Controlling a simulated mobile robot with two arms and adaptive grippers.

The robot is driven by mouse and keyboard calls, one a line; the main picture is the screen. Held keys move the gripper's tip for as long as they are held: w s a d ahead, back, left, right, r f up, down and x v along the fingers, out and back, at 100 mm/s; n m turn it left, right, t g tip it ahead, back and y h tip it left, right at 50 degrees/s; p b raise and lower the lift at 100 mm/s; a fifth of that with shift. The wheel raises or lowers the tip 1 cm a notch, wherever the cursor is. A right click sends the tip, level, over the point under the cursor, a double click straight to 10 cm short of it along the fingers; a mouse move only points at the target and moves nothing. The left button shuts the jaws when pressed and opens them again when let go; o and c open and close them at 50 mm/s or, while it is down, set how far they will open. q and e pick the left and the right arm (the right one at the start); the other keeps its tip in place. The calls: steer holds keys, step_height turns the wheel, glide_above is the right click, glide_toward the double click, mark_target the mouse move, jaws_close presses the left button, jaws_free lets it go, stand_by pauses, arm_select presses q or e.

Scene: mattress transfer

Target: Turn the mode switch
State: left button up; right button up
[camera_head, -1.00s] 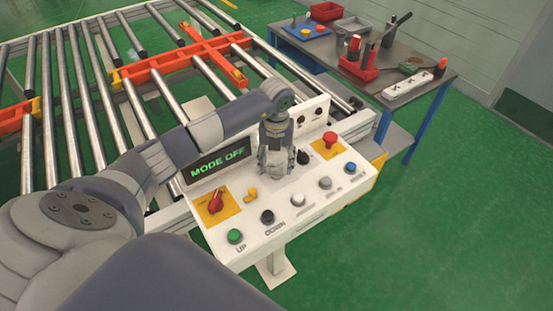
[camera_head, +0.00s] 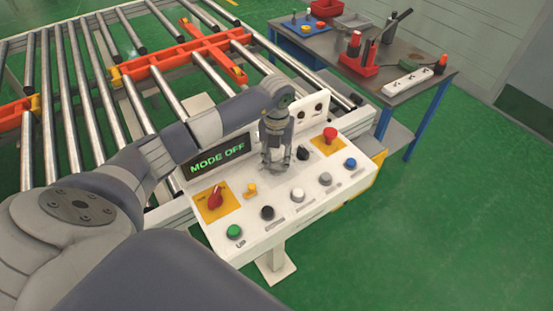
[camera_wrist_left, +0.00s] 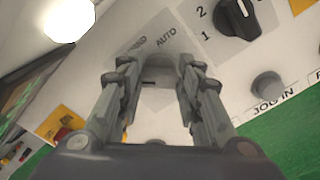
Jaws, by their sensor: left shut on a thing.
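A white control panel (camera_head: 305,208) has a display (camera_head: 218,157) with green text reading MODE OFF. My left gripper (camera_head: 274,165) points down onto the panel's upper middle, right of the display. In the left wrist view, the fingers of my left gripper (camera_wrist_left: 160,95) stand on both sides of a grey switch (camera_wrist_left: 160,72) at the AUTO label and are shut on it. The fingers hide most of this switch, so its exact position cannot be told. My right gripper is not in view.
A black knob marked 1 and 2 (camera_wrist_left: 240,18) is close beside the gripper. A roller conveyor (camera_head: 100,100) lies behind. A tool table (camera_head: 425,95) stands right.

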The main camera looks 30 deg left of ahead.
arm_select(q)
steer(key=shift+f+m+b, duration=0.15)
steer(key=shift+m+b, duration=0.45)
steer(key=shift+b, duration=0.05)
steer(key=m+b, duration=0.3)
steer(key=shift+d, duration=0.1)
steer(key=m+b, duration=0.2)
steer(key=shift+m, duration=0.4)
steer(key=shift+d+m+b, duration=0.1)
steer(key=shift+m+b, duration=0.8)
steer(key=shift+m, duration=0.1)
steer(key=shift+r, duration=0.2)
steer(key=o, duration=1.1)
steer(key=shift+s, duration=0.1)
steer(key=shift+c, duration=0.2)
